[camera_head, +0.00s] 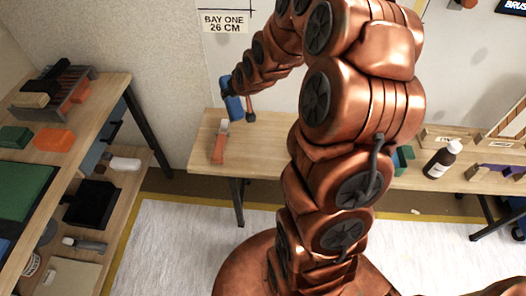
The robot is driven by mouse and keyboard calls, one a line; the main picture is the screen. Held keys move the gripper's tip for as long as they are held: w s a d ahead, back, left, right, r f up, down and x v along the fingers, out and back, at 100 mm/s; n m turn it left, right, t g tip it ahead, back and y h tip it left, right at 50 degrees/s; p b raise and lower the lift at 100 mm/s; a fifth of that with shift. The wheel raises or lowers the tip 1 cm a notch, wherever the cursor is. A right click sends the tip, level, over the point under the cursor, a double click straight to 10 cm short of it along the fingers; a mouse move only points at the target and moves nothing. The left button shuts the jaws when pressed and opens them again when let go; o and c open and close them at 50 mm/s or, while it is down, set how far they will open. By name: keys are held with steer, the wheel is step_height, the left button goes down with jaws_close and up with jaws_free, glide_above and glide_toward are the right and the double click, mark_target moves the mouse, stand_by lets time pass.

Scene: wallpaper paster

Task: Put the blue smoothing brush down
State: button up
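My gripper (228,91) is small and dark at the end of my copper arm, which reaches to the back left toward the wall. The blue smoothing brush (235,108) is at the gripper, its blue body showing above and below the dark fingers. The gripper seems shut on it, though the fingertips are hard to make out. The brush is near the back edge of the wooden table (262,145). I cannot tell whether its lower end touches the tabletop.
A slim brown-handled tool (250,108) stands right beside the blue brush. My arm hides the table's middle. A white bottle (441,160) is at right. A left shelf (104,106) holds several items. A sign (224,22) reads "BAY ONE 26 CM".

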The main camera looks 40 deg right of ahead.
steer(key=s+d+f+g+b, duration=0.2)
steer(key=s+f, duration=0.2)
steer(key=s, duration=0.4)
steer(key=s+d+f+m+g+b, duration=0.1)
steer(key=s+f+g, duration=0.2)
steer(key=s, duration=0.4)
steer(key=s+d+f+g+b, duration=0.2)
steer(key=s+f, duration=0.2)
steer(key=s, duration=0.4)
steer(key=shift+w+d+f+p, duration=0.15)
steer(key=shift+w+f+p, duration=0.5)
steer(key=shift+w, duration=1.95)
steer(key=shift+w+d+f+p, duration=0.15)
steer(key=shift+w+f, duration=0.9)
steer(key=shift+w, duration=1.6)
steer(key=shift+w+d+f+p, duration=0.15)
steer(key=shift+w+f+p, duration=0.5)
steer(key=shift+w, duration=1.95)
steer(key=shift+f+b, duration=0.25)
steer(key=shift+b, duration=0.05)
steer(key=o, duration=1.3)
steer(key=shift+r, duration=0.1)
